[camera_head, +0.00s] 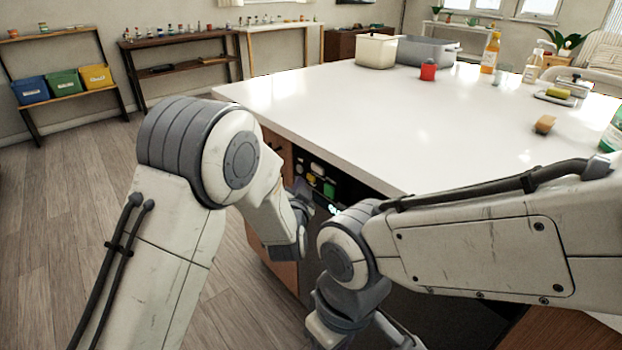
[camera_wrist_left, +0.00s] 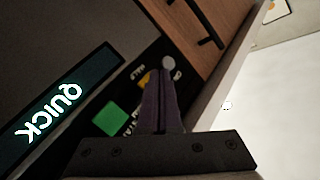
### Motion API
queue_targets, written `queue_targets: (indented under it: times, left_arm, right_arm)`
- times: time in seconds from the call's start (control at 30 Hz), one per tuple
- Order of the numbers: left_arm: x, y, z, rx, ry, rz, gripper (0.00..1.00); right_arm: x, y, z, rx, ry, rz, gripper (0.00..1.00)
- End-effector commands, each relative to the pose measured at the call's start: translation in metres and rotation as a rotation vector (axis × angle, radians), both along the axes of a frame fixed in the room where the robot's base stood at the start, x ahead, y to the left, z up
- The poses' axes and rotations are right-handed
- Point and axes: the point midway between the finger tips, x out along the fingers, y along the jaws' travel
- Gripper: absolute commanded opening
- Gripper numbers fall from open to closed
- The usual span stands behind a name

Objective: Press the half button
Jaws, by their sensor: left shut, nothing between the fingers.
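The dark control panel is on the front of the island and shows in both views. In the left wrist view, the small label "HALF" (camera_wrist_left: 138,73) sits beside a yellow button (camera_wrist_left: 145,79), which is partly hidden behind my fingers. A green button (camera_wrist_left: 110,119) is to the left and a pale round knob or button (camera_wrist_left: 168,62) is just beyond the fingertips. My left gripper (camera_wrist_left: 164,75) is shut and empty, its fingers over the panel. I cannot tell if they touch it. In the head view my left gripper (camera_head: 303,189) is beside the panel. My right gripper's fingers are not visible.
A lit display (camera_wrist_left: 60,108) reads "QUICK", turned round in the wrist view. The white countertop (camera_head: 330,100) is above the panel. A wooden drawer front (camera_wrist_left: 205,30) with a dark handle adjoins the panel. My right arm's links are close to my left gripper in the head view.

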Motion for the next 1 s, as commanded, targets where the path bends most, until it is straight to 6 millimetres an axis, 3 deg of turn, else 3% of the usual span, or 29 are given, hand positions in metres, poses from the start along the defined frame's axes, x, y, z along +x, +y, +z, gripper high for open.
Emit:
queue_targets:
  times: [1.0]
  left_arm:
    - [0.0050,-0.0089,0.0001,0.000,0.000,0.000,0.00]
  right_arm:
    - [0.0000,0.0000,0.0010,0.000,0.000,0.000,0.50]
